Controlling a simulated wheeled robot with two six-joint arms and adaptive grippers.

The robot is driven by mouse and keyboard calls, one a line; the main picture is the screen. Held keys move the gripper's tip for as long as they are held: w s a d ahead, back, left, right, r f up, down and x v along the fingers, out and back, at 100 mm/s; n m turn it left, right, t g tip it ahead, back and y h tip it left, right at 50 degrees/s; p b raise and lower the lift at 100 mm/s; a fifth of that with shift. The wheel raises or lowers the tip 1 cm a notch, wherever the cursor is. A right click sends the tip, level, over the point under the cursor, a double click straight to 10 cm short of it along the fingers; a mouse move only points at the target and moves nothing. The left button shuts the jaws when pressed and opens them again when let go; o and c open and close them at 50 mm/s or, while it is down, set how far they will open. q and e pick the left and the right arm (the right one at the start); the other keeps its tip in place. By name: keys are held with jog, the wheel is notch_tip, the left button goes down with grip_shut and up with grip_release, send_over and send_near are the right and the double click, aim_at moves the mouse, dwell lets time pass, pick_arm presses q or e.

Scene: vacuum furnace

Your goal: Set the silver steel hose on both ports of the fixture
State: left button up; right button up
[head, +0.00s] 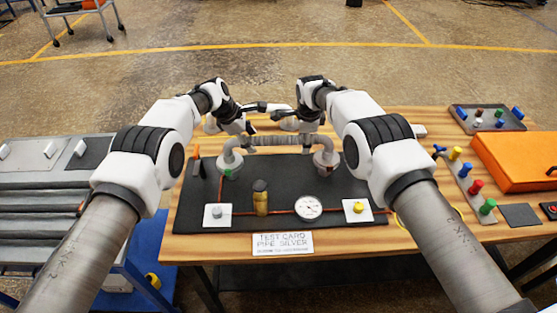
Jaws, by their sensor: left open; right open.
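The silver steel hose (278,141) is a grey ribbed arch over the back of the dark fixture board (285,180). Its left end bends down at the left port (229,171), which has a green mark. Its right end bends down at the right port (326,166), which has a red mark. Both ends look in line with the ports and touch or nearly touch them; I cannot tell how firmly they sit. My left gripper (247,122) is open above the hose's left part. My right gripper (303,121) is open above its right part. The fingertips are partly hidden.
A gauge (308,207), a brass cylinder (261,199) and two white valve plates stand on the board's front. A card reading "TEST CARD PIPE SILVER" (282,244) is at the table's front. An orange case (520,158) and a parts tray (488,118) are at right.

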jog(key=shift+s+r, duration=0.1)
jog(key=shift+r, duration=0.45)
pick_arm(q)
jog(key=v, duration=1.1)
pick_arm(e)
notch_tip(320, 180, up, 11)
jog(key=s, duration=0.2)
jog(key=shift+s, duration=0.15)
jog(key=shift+f, duration=0.1)
pick_arm(q)
jog(key=shift+s, duration=0.1)
